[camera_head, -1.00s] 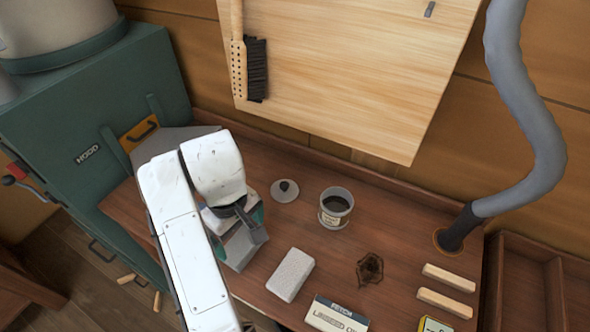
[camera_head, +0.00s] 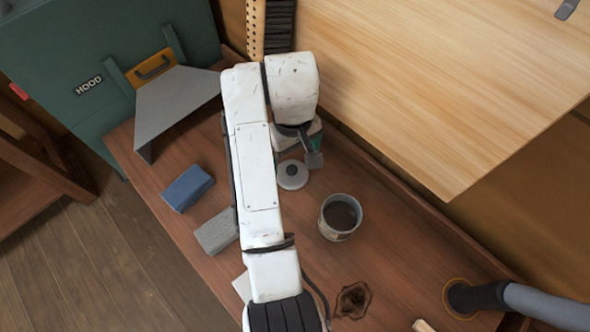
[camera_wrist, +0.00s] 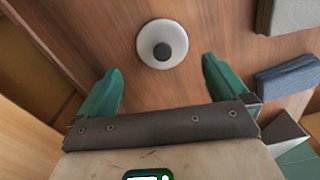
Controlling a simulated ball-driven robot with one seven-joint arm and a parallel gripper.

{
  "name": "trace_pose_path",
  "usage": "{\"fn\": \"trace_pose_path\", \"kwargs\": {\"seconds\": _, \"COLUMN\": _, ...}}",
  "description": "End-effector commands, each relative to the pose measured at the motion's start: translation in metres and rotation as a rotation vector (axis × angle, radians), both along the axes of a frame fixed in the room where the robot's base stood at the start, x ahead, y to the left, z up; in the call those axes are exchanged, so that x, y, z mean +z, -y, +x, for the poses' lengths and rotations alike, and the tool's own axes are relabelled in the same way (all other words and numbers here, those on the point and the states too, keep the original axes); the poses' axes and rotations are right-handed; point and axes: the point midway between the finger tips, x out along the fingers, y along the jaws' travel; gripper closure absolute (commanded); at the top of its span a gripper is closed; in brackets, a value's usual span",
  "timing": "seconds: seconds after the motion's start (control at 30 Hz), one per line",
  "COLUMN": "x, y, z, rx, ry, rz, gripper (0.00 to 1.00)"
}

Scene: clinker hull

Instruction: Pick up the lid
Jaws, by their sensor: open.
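The lid (camera_head: 292,175) is a round pale disc with a dark knob, lying flat on the brown bench. In the wrist view the lid (camera_wrist: 162,44) lies beyond my fingertips, roughly centred between them and apart from both. My gripper (camera_wrist: 160,85) has two green fingers spread wide with nothing between them. In the head view my gripper (camera_head: 313,150) is partly hidden by my white arm, just behind the lid. An open can (camera_head: 340,217) with dark contents stands on the bench to the right of the lid.
A blue block (camera_head: 187,188) and a grey block (camera_head: 217,231) lie left of my arm. A dark stain (camera_head: 352,300) marks the bench near the can. A grey hose (camera_head: 545,304) is at the right. A wooden board (camera_head: 440,80) rises behind the bench.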

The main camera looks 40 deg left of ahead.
Motion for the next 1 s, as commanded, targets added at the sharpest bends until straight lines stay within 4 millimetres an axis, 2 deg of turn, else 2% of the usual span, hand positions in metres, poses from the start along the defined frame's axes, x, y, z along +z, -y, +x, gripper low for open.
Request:
{"fn": "trace_pose_path", "kwargs": {"seconds": 0.33, "x": -0.028, "y": -0.001, "z": -0.001, "rx": 0.0, "ry": -0.002, "rz": -0.003, "gripper": 0.0}}
{"fn": "trace_pose_path", "kwargs": {"seconds": 0.63, "x": -0.067, "y": -0.003, "z": -0.002, "rx": -0.001, "ry": -0.002, "rz": -0.002, "gripper": 0.0}}
{"fn": "trace_pose_path", "kwargs": {"seconds": 0.9, "x": -0.071, "y": -0.003, "z": -0.002, "rx": -0.001, "ry": 0.0, "rz": 0.001, "gripper": 0.0}}
{"fn": "trace_pose_path", "kwargs": {"seconds": 1.0, "x": -0.07, "y": -0.003, "z": -0.002, "rx": -0.001, "ry": 0.0, "rz": 0.0, "gripper": 0.08}}
